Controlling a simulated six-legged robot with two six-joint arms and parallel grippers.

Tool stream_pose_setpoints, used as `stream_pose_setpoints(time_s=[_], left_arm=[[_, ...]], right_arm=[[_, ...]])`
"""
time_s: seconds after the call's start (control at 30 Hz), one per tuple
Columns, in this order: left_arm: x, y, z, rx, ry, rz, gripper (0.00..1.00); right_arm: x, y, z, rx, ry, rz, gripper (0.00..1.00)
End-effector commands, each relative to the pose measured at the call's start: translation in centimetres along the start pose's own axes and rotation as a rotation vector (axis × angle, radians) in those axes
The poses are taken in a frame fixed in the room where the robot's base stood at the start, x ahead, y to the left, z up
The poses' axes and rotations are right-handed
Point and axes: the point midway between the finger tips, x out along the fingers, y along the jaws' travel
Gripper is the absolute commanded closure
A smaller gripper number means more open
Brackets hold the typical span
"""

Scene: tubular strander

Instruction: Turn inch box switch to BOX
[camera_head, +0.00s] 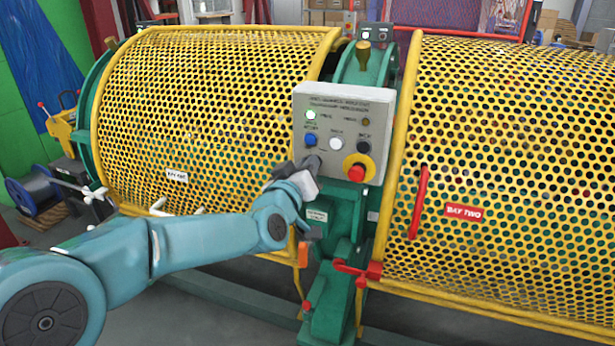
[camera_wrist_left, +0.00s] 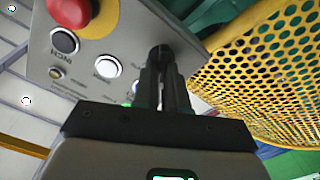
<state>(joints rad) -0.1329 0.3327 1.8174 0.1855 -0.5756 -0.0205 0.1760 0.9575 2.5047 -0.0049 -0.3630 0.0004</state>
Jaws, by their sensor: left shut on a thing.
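The inch box panel (camera_head: 342,105) is a grey box with a green lamp, a blue, a white and a black button, and a red mushroom button (camera_head: 357,172) on yellow. My left gripper (camera_head: 312,163) is at the panel's lower left corner, left of the red button, and covers the switch there. In the left wrist view the gripper's fingers (camera_wrist_left: 164,80) are shut on a dark switch knob (camera_wrist_left: 160,53) that stands out from the panel face. The switch's position marking is hidden or too blurred to read. My right gripper is not in view.
Yellow perforated guards stand on both sides of the panel: bay one (camera_head: 205,110) left and bay two (camera_head: 510,150) right. Bay two has a red handle (camera_head: 419,202). A red latch (camera_head: 358,269) sits below the panel on the green frame.

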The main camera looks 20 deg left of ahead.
Motion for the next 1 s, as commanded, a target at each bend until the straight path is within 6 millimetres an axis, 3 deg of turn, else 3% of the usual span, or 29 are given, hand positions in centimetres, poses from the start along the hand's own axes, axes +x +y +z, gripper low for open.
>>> stream_pose_setpoints(time_s=[0.67,0.7,0.73,1.0], left_arm=[[0.01,-0.03,0.03,-0.057,-0.002,0.0,1.0],[0.01,-0.03,0.03,-0.057,-0.002,0.0,0.75],[0.01,-0.03,0.03,-0.057,-0.001,0.0,0.66],[0.0,-0.04,0.01,-0.055,-0.001,0.0,0.63]], right_arm=[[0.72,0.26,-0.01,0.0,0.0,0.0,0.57],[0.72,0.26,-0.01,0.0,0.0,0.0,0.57],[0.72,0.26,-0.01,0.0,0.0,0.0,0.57],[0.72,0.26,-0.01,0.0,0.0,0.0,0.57]])
